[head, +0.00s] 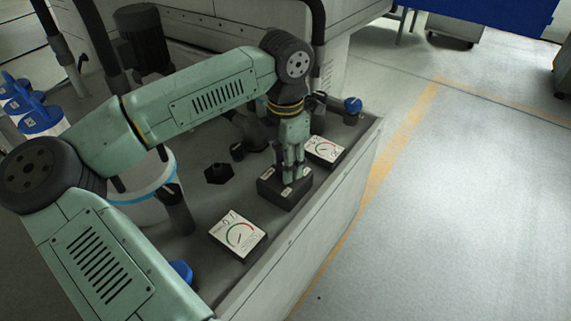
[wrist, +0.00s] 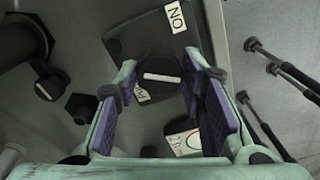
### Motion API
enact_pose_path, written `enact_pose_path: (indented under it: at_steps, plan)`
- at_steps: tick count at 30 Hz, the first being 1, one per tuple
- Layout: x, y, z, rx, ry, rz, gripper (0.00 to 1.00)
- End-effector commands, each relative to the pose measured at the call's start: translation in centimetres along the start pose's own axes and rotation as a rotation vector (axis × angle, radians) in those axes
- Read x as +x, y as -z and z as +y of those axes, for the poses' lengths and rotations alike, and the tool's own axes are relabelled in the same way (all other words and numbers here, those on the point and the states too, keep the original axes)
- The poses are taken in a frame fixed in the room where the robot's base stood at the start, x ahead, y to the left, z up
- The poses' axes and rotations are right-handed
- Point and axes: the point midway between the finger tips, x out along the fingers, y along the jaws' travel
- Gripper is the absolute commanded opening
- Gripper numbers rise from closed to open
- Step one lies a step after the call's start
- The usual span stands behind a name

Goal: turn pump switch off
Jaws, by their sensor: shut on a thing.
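The pump switch is a dark box (head: 287,196) with small white labels on top, standing on the grey machine top. In the wrist view the box (wrist: 128,44) shows an "ON" label (wrist: 176,16) near its upper edge and a second, partly hidden label (wrist: 142,93). Its round black knob (wrist: 162,76) carries a white line that lies nearly level in that view. My gripper (head: 294,178) points down onto the box. In the wrist view my gripper (wrist: 162,66) has its purple-padded fingers on either side of the knob, shut on it.
One white dial gauge (head: 238,236) lies in front of the box and another (head: 324,150) behind it. A blue-capped part (head: 352,105) stands at the back corner. A white bucket (head: 147,190) is at left. Open floor (head: 470,200) lies right of the machine.

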Motion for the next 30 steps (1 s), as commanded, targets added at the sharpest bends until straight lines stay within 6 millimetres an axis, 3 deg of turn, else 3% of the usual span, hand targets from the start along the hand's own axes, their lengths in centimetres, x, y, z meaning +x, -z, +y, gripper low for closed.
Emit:
enact_pose_path:
  at_steps: [13,14,22,30]
  plan:
    - [-0.06,-0.06,-0.03,0.013,-0.001,-0.002,0.08]
    - [-0.06,-0.06,-0.03,0.013,-0.001,-0.002,0.37]
    - [-0.03,-0.03,-0.02,0.011,-0.001,-0.001,0.55]
    - [-0.02,-0.01,-0.01,0.011,0.0,0.0,0.56]
